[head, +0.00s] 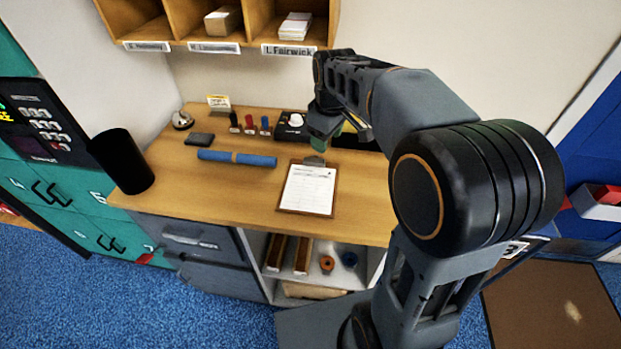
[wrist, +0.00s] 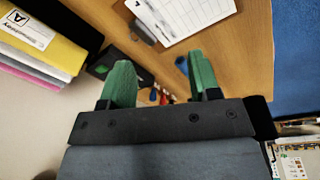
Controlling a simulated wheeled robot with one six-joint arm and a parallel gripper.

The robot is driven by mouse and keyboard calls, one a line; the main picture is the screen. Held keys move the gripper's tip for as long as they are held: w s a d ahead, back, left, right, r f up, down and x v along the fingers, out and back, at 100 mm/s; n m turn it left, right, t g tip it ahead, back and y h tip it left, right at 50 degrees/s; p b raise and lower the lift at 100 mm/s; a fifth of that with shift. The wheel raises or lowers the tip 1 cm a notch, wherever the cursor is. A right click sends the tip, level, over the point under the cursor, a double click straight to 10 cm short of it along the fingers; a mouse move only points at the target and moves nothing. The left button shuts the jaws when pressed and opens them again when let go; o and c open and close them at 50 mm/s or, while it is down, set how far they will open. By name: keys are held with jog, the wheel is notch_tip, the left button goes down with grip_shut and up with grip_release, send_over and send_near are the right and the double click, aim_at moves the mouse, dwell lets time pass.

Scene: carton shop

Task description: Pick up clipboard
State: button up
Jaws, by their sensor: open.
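The clipboard (head: 308,189) lies flat on the wooden counter, a brown board with a white printed sheet and a metal clip at its far end. It also shows at the top of the wrist view (wrist: 185,14), with its grey clip toward my gripper. My gripper (wrist: 155,75) has green fingertips spread apart with nothing between them. In the head view my gripper (head: 331,137) hangs above the counter just behind and right of the clip end, apart from the clipboard. My arm hides part of the counter on the right.
A blue roll (head: 237,158) lies left of the clipboard. Several stamps and a black device (head: 291,125) stand behind it. A black bin (head: 121,161) is at the left. Wooden pigeonholes (head: 225,44) hang above.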

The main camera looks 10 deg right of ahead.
jog(key=w+f+n+g, duration=0.25)
jog(key=w+n, duration=0.25)
jog(key=w, duration=0.5)
send_over(314, 160)
jog(key=shift+t, duration=0.45)
jog(key=f, duration=0.4)
jog(key=f+p, duration=0.1)
jog(key=f, duration=0.3)
jog(key=shift+s+d+f, duration=0.2)
jog(key=shift+w+a+f+p, duration=0.1)
jog(key=shift+f+p, duration=0.2)
jog(key=shift+f, duration=1.25)
jog(key=shift+a+f+p, duration=0.1)
jog(key=shift+f+p, duration=0.15)
jog(key=shift+f, duration=1.3)
jog(key=shift+c, duration=0.4)
grip_shut()
jog(key=shift+r, duration=0.1)
